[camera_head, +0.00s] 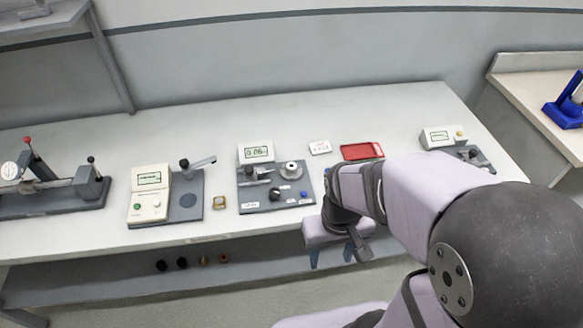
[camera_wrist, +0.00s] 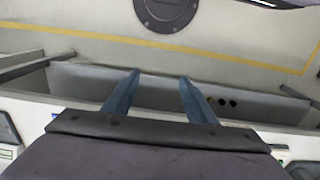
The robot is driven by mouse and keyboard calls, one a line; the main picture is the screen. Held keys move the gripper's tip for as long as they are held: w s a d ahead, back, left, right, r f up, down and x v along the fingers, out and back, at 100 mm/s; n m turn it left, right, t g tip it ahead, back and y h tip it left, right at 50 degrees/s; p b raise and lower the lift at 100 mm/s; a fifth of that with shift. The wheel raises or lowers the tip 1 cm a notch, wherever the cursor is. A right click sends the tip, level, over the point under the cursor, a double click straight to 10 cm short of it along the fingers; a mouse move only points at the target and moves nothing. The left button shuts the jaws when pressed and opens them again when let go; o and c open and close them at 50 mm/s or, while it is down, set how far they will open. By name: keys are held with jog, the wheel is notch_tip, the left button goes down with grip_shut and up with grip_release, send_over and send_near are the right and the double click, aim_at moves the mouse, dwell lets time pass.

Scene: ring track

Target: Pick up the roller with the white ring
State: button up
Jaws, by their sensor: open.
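Several small rollers stand in a row on the lower shelf under the bench, left of my gripper in the head view. Two are black (camera_head: 161,266), one is black with yellowish parts (camera_head: 203,260), and the rightmost is brownish (camera_head: 224,257). I cannot make out a white ring on any of them. A few show as small dark dots (camera_wrist: 221,101) right of the fingers in the wrist view. My gripper (camera_head: 331,262) is open and empty, its blue fingers pointing down in front of the bench edge. The fingers also show in the wrist view (camera_wrist: 159,76).
The lower shelf (camera_head: 110,284) runs under the white bench top (camera_head: 225,228). On top stand a grey device with a metal spool (camera_head: 292,170), a cream meter (camera_head: 150,195), a red tray (camera_head: 362,151) and a lever device (camera_head: 50,190). A blue object (camera_head: 567,108) is far right.

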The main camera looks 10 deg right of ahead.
notch_tip(320, 180, down, 2)
jog(key=s+g, duration=0.1)
jog(key=s, duration=0.1)
jog(key=t, duration=0.3)
send_near(292, 166)
jog(key=shift+n, duration=0.3)
jog(key=s+f, duration=0.2)
jog(key=s, duration=0.1)
jog(key=s+f, duration=0.2)
jog(key=s, duration=0.2)
jog(key=s+f, duration=0.2)
jog(key=s, duration=0.1)
jog(key=shift+s+f, duration=0.3)
jog(key=shift+f, duration=0.05)
jog(key=w+r+m+t, duration=0.25)
jog(key=w+r, duration=0.35)
jog(key=w, duration=0.3)
jog(key=shift+n, duration=0.45)
jog(key=shift+s+p+x, duration=0.15)
jog(key=shift+p+x, duration=0.55)
jog(key=shift+x, duration=1.2)
jog(key=shift+s+p+x, duration=0.15)
jog(key=shift+p+x, duration=0.55)
jog(key=shift+x, duration=1.25)
jog(key=shift+a+f, duration=0.1)
